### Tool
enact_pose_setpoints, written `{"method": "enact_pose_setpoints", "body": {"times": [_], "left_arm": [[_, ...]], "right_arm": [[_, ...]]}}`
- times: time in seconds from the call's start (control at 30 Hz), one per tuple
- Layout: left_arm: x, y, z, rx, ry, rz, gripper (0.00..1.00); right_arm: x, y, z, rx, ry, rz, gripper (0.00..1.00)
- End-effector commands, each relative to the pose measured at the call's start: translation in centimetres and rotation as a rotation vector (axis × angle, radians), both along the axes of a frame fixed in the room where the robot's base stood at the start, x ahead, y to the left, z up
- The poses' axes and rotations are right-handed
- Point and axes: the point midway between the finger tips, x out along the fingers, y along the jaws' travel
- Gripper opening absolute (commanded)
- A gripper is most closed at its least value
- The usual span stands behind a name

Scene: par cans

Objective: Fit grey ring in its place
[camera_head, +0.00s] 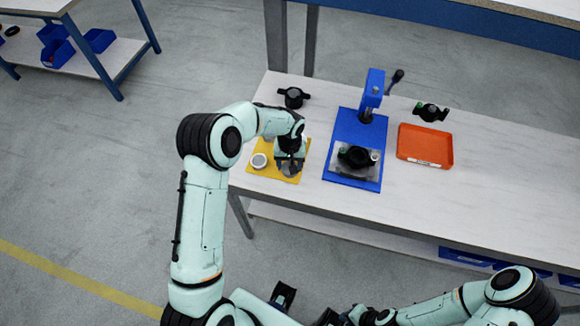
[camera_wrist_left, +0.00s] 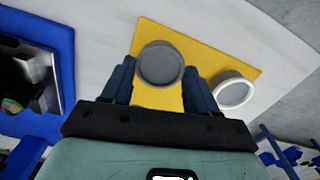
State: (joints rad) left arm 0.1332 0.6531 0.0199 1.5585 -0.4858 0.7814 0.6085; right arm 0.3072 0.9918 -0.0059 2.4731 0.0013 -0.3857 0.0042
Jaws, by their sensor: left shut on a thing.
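The grey ring (camera_wrist_left: 160,64) is a round, grey, cup-like piece between the two blue fingers of my left gripper (camera_wrist_left: 158,82). In the head view the left gripper (camera_head: 290,163) points down over a yellow mat (camera_head: 256,172), shut on the ring, which its fingers partly hide. Whether the ring touches the mat is unclear. A second, lighter ring (camera_head: 259,161) sits at the mat's left side; it also shows in the left wrist view (camera_wrist_left: 232,93). My right gripper (camera_head: 326,317) is at the bottom edge, cut off, far from the ring.
A blue press (camera_head: 346,127) with a black part on its plate stands right of the mat. An orange tray (camera_head: 425,146) is further right, a black part (camera_head: 431,112) behind it. Another black part (camera_head: 293,97) stands behind the mat. The table (camera_head: 450,205) is clear in front right.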

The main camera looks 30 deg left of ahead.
Motion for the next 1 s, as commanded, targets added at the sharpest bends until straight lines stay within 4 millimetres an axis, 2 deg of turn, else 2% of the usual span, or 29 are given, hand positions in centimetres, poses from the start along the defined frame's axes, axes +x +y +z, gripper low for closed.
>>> {"method": "enact_pose_setpoints", "body": {"times": [1.0], "left_arm": [[0.0,0.0,4.9,0.000,0.000,0.000,0.44]], "right_arm": [[1.4,0.0,2.5,0.000,-0.016,0.000,0.23]]}}
